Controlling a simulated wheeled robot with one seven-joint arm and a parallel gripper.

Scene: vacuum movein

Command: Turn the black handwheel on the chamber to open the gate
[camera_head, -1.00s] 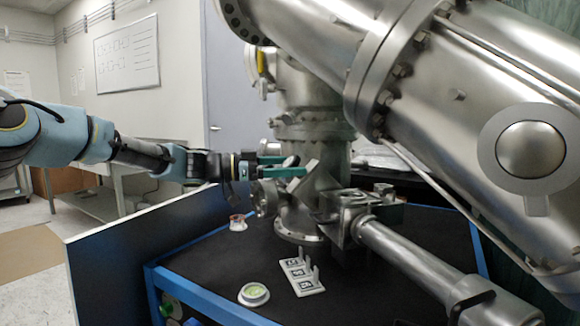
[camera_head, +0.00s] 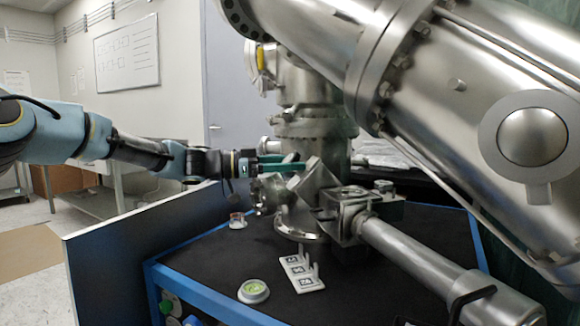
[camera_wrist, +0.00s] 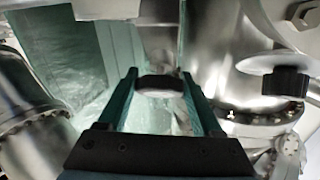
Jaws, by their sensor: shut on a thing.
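My gripper (camera_head: 292,162) reaches in from the left to the steel chamber (camera_head: 312,125), with its green fingers pointing right. In the wrist view, my gripper (camera_wrist: 162,82) has a black-rimmed round piece, which looks like the handwheel (camera_wrist: 160,81), between its two fingertips. The jaws are shut on it. The lower part of this piece looks pale and shiny. In the head view the fingers mostly hide the handwheel. I cannot tell from these frames whether the gate is open.
A thick steel tube (camera_head: 440,75) crosses the upper right. A lower cylinder (camera_head: 425,258) runs to the front right.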

